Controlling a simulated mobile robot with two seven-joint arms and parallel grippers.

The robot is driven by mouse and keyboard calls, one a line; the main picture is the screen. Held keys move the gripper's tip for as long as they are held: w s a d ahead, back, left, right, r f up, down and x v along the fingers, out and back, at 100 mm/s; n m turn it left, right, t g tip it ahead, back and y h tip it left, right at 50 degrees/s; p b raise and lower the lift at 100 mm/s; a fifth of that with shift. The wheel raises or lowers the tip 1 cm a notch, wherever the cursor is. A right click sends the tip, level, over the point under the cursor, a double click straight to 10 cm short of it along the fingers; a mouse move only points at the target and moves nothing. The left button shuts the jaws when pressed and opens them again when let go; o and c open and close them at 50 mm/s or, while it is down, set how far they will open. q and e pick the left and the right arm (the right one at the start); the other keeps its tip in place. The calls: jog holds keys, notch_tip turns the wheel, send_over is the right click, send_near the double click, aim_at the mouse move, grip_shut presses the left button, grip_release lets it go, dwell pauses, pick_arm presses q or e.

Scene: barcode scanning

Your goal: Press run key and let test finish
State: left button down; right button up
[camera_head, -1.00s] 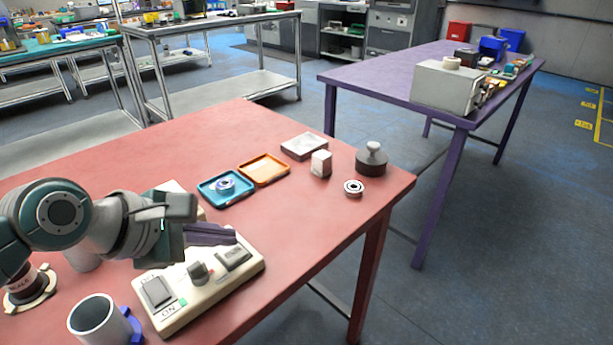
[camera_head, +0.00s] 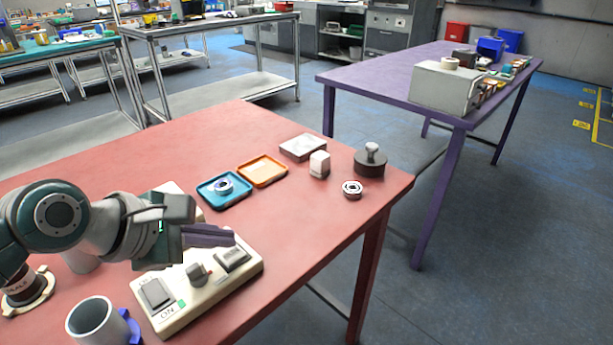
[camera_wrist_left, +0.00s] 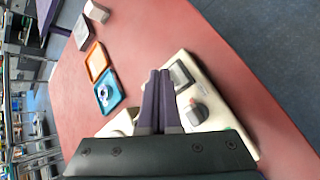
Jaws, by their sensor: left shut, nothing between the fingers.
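A cream control box (camera_head: 208,291) lies near the front edge of the red table. It carries a dark rocker switch (camera_head: 157,293) beside a green mark and the word ON, a grey knob (camera_head: 196,273) in the middle, and a dark rectangular key (camera_head: 232,258) at its far right end. My left gripper (camera_head: 232,237) is shut and empty, its purple fingers just above and behind that key. In the left wrist view the closed fingertips (camera_wrist_left: 159,74) are beside the key (camera_wrist_left: 181,75), with the knob (camera_wrist_left: 196,113) to their right. My right gripper is out of view.
A blue tray (camera_head: 206,200) with a bearing in it and an orange tray (camera_head: 262,171) sit behind the box. A loose bearing (camera_head: 352,189), a white block (camera_head: 319,164) and a dark weight (camera_head: 370,161) stand at the right. A grey cup (camera_head: 93,322) is left of the box.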

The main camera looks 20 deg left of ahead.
aim_at(223, 258)
pick_arm(q)
jog(key=shift+f, duration=0.15)
jog(key=shift+f, duration=0.25)
jog(key=shift+f+b, duration=0.3)
jog(key=shift+f, duration=0.15)
dwell(0.7)
dwell(0.4)
jog(key=shift+r+p, duration=0.85)
jog(key=shift+p, duration=0.3)
notch_tip(223, 258, up, 5)
jog(key=p, duration=0.6)
jog(key=shift+r, duration=0.1)
